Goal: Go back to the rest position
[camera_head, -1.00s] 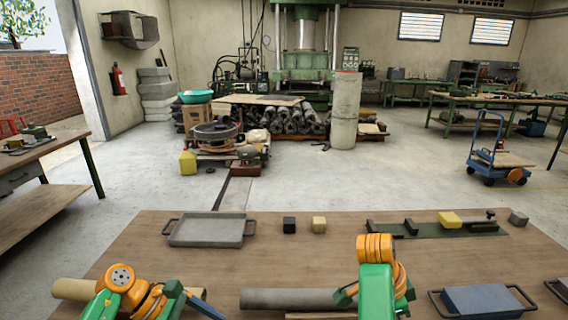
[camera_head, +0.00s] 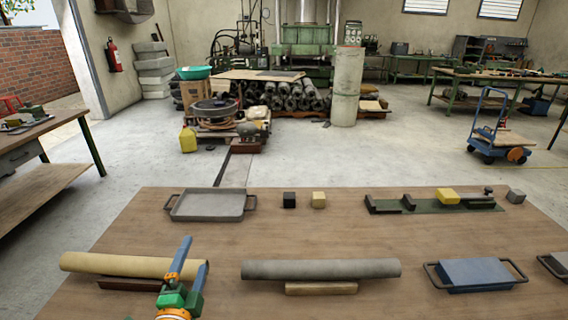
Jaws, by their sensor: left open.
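My left gripper (camera_head: 195,251) is open and empty at the lower left of the table. Its blue fingers stand apart, at the right end of a tan roll (camera_head: 120,264) and partly in front of it. I cannot tell whether they touch the roll. The tan roll lies across a dark low support (camera_head: 125,284). A grey roll (camera_head: 315,269) lies to the right on a wooden block (camera_head: 321,288). My right gripper is out of view.
The wooden table (camera_head: 300,235) holds a grey tray (camera_head: 210,206), a dark cube (camera_head: 289,200), a tan cube (camera_head: 318,200), a green fixture (camera_head: 434,206) with a yellow block (camera_head: 447,196) and a blue-topped tray (camera_head: 474,273). The middle of the table is clear.

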